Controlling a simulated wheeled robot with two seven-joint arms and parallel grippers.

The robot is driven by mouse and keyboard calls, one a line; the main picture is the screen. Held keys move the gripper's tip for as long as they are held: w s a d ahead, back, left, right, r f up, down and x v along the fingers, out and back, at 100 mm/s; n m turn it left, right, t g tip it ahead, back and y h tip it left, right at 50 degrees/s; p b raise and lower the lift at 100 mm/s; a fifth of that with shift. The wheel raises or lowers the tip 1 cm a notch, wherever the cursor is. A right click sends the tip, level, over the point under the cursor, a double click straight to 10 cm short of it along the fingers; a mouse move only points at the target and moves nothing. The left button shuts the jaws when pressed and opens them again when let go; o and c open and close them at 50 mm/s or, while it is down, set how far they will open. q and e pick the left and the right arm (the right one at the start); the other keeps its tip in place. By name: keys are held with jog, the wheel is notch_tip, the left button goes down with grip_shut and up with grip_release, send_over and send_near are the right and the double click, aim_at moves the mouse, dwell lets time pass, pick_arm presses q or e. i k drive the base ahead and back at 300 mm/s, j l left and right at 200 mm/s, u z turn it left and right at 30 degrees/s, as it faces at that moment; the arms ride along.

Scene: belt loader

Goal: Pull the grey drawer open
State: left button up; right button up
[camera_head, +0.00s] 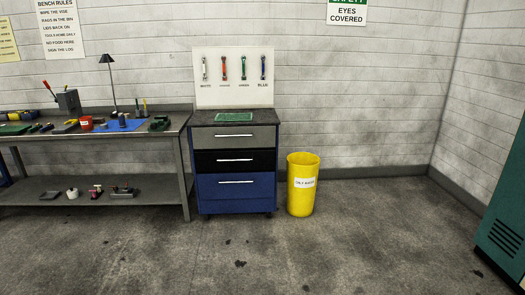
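The grey drawer (235,138) is the top drawer of a wheeled cabinet (205,208) against the back wall. It looks shut, flush with the cabinet front. Its pale horizontal bar handle (234,135) crosses the front near the middle. Below it are a black drawer (235,162) and a blue drawer (236,187), both looking shut and each with a similar handle. Neither of my grippers shows in the head view, and nothing hides the grey drawer.
A workbench (165,136) with tools stands left of the cabinet, and a yellow bin (302,205) stands close on its right. A green mat (234,117) lies on the cabinet top. A teal locker (508,220) is at far right. The floor in front is clear.

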aim_at(235, 130)
jog(key=i, duration=3.35)
